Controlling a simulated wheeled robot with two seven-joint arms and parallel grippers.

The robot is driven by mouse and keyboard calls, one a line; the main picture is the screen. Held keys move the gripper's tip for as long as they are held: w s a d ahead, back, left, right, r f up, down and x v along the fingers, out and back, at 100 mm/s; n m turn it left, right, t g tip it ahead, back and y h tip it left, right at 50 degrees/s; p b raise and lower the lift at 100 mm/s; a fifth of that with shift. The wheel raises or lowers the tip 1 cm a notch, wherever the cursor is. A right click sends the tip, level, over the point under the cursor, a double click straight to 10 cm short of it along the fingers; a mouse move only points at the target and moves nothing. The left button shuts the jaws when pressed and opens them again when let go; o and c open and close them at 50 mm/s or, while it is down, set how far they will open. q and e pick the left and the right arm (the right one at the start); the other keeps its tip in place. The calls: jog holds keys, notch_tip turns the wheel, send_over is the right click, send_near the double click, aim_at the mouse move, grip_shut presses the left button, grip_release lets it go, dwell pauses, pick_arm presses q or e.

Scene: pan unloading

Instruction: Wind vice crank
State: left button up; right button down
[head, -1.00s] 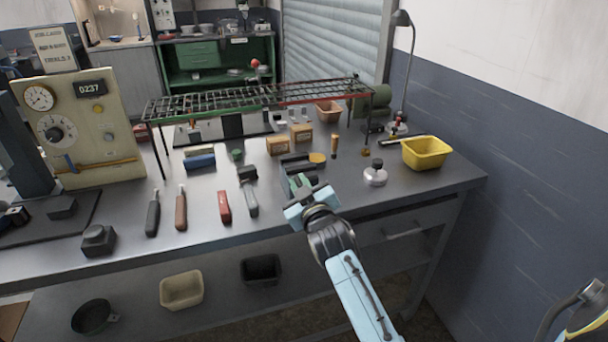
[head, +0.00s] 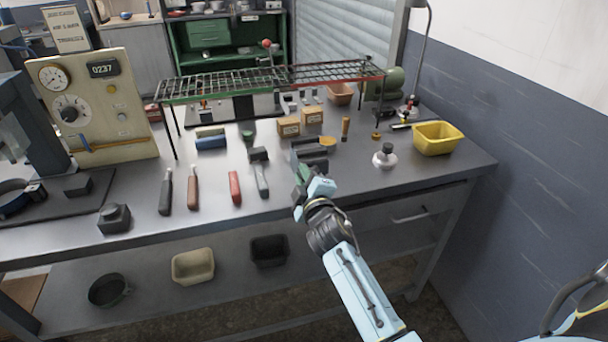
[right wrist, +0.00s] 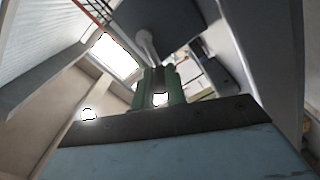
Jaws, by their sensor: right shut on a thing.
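The vice (head: 310,152) is a dark grey block with jaws near the front edge of the bench, right of the middle in the head view. My right gripper (head: 302,174) is just in front of it and a little below it. Its green fingers (right wrist: 160,86) are shut on the crank, largely hidden between and behind them. In the right wrist view a pale rod, seemingly part of the crank (right wrist: 147,44), runs up from the fingertips toward a dark block, likely the vice. The exact crank angle cannot be told. My left gripper is out of view.
A wire rack (head: 270,80) on legs stands behind the vice. Several tools, including a red-handled one (head: 235,187), lie left of the gripper. A silver flask (head: 385,157) and a yellow bin (head: 438,138) stand to the right. The bench's front right is clear.

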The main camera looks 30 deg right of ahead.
jog(key=shift+f, duration=0.1)
dwell(0.4)
jog(key=c, duration=1.4)
grip_release()
jog(key=shift+c, duration=0.2)
jog(key=v, duration=1.3)
jog(key=shift+s, duration=0.25)
